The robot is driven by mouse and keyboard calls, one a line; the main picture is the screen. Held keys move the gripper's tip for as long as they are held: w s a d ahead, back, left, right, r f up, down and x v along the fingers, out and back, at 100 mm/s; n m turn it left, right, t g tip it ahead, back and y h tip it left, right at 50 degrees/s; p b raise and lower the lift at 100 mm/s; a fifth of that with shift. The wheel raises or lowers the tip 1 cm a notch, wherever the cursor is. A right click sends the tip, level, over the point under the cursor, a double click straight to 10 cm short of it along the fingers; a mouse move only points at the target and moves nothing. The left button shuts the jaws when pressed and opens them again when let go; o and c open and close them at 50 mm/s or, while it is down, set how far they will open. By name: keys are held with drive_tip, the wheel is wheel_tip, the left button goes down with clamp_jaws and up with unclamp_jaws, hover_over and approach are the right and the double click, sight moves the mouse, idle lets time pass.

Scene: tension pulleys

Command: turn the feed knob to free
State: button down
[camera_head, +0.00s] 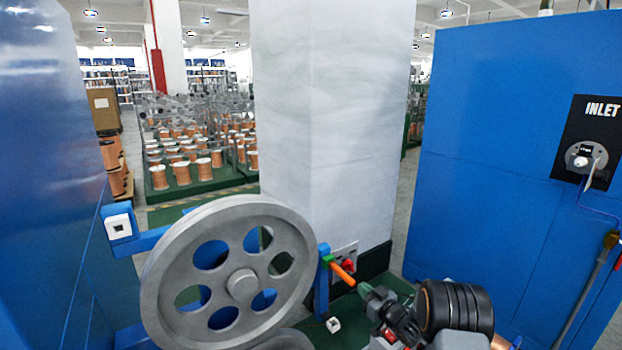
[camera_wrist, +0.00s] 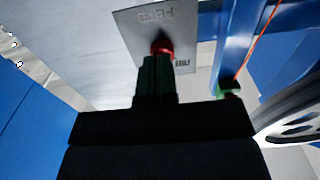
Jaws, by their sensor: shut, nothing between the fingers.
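The feed knob (camera_head: 348,265) is red and sits on a pale plate on the white pillar in the head view. In the wrist view the red knob (camera_wrist: 163,46) shows at the fingertips, on a grey plate (camera_wrist: 140,18) with FEED lettering that appears upside down. My gripper (camera_head: 364,288) has green fingers and points at the plate from the lower right. In the wrist view my gripper (camera_wrist: 158,62) is shut, with its tips right before the knob and hiding part of it. I cannot tell whether they touch, or which way the knob points.
A large grey pulley wheel (camera_head: 244,285) stands left of the knob on a blue frame. A blue cabinet (camera_head: 490,170) with an INLET panel (camera_head: 590,140) stands at the right.

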sight(349, 266)
drive_tip(key=shift+s+d, duration=0.2)
drive_tip(key=shift+s, duration=0.2)
drive_tip(key=w+a+n+b, duration=0.1)
drive_tip(key=w+n+b, duration=0.2)
drive_tip(key=w+n, duration=0.3)
drive_tip(key=shift+a, duration=0.35)
idle(0.6)
drive_tip(key=shift+a+r, duration=0.1)
drive_tip(key=shift+r, duration=0.35)
idle(0.8)
drive_tip(key=shift+w+d+r+b, duration=0.2)
drive_tip(key=shift+r+b, duration=0.25)
drive_tip(key=shift+b, duration=0.35)
idle(0.4)
drive_tip(key=shift+w+d+f+b, duration=0.1)
drive_tip(key=shift+d+f+b, duration=0.05)
drive_tip(key=shift+f+b, duration=0.25)
